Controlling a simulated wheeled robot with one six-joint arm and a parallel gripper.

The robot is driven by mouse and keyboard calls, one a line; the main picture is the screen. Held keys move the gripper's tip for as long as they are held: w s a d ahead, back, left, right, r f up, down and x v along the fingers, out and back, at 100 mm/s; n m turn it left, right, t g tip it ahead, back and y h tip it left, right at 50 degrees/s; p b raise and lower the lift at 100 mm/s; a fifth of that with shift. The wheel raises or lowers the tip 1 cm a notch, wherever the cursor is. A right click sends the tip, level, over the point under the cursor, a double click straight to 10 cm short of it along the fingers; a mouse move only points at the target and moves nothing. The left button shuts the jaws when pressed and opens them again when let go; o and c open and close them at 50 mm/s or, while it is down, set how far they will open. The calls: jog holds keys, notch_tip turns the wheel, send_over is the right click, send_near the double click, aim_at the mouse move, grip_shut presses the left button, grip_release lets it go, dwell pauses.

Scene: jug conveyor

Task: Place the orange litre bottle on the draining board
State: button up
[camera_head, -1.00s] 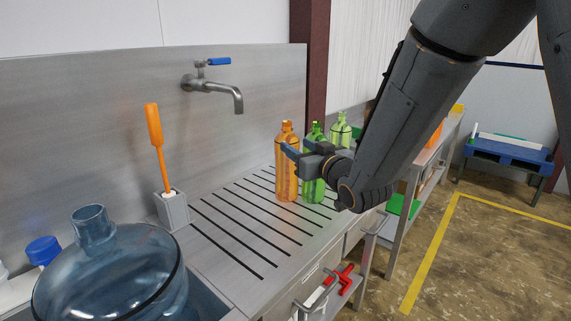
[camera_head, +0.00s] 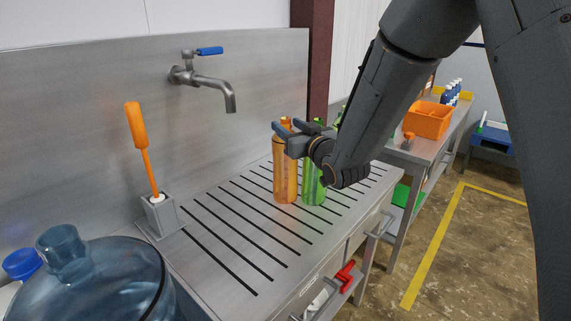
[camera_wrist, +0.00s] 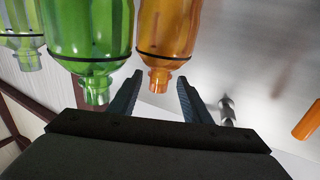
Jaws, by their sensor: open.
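The orange litre bottle (camera_head: 285,182) stands upright on the ribbed draining board (camera_head: 215,272), beside a green bottle (camera_head: 313,186). My gripper (camera_head: 280,129) is at the height of the orange bottle's neck, hiding part of its top. In the wrist view, which shows the bottles upside down, the orange bottle (camera_wrist: 168,32) has its neck between the tips of my open gripper (camera_wrist: 160,78). A gap shows on either side of the neck. The green bottle (camera_wrist: 92,35) is close beside the left finger.
An orange brush (camera_head: 137,130) stands in a grey holder (camera_head: 161,215). A tap (camera_head: 205,78) juts from the wall. A large blue jug (camera_head: 95,280) is front left.

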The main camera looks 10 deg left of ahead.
jog(key=shift+p+x, duration=0.35)
jog(key=shift+x, duration=0.95)
jog(key=shift+d, duration=0.1)
grip_shut()
jog(key=shift+r, duration=0.15)
